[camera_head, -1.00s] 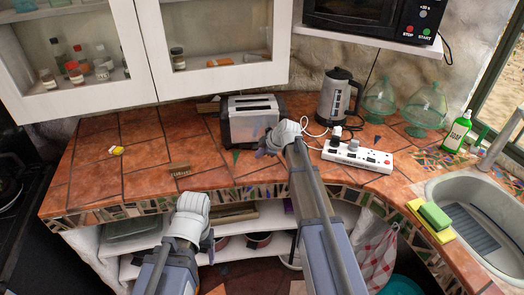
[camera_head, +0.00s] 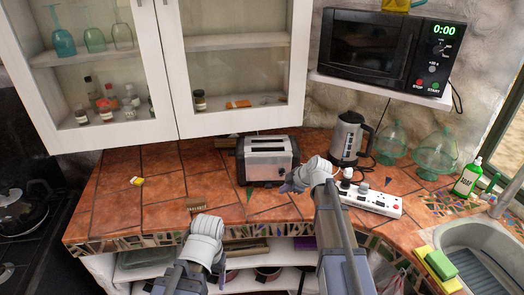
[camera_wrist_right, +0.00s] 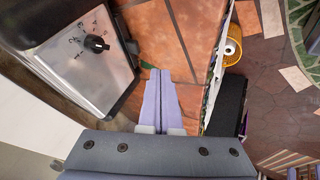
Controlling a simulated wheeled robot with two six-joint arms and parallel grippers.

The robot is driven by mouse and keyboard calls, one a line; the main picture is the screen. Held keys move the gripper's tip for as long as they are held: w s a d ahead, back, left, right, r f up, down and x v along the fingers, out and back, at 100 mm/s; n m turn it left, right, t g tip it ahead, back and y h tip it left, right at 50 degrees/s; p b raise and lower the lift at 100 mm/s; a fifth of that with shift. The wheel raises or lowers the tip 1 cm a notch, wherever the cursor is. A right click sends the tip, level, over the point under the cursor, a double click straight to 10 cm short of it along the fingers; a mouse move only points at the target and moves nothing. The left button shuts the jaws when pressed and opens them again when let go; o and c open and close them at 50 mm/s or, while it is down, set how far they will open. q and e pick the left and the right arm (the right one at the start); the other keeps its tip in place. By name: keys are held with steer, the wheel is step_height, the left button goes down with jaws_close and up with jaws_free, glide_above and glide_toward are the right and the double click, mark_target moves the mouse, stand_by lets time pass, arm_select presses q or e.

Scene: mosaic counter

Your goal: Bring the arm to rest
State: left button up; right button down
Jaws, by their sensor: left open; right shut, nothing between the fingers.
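My right gripper (camera_head: 290,185) is shut and empty, over the tiled counter just in front of the toaster (camera_head: 268,160). In the right wrist view its fingers (camera_wrist_right: 161,85) lie together, with the toaster's side and black knob (camera_wrist_right: 95,44) to their left, apart from them. My left gripper (camera_head: 219,270) is low in the head view, in front of the counter's front edge. Its wrist hides most of it, and nothing shows in it.
A white power strip (camera_head: 370,198) and a kettle (camera_head: 348,138) stand right of the toaster. A small brush (camera_head: 196,207) lies near the counter's front edge. Glass-door cabinets (camera_head: 240,120) and a microwave (camera_head: 372,48) hang above. The counter's left part is mostly clear.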

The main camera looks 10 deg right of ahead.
steer(key=s+a+f+m+g+h, duration=0.1)
steer(key=s+a+f+m+g, duration=0.25)
steer(key=s+a, duration=0.9)
steer(key=s+a+m+g+h, duration=0.3)
steer(key=s+m, duration=0.4)
steer(key=s, duration=0.8)
steer(key=shift+s+a+f+m+h, duration=0.2)
steer(key=shift+a+f+m+h, duration=0.2)
steer(key=shift+a+h, duration=0.1)
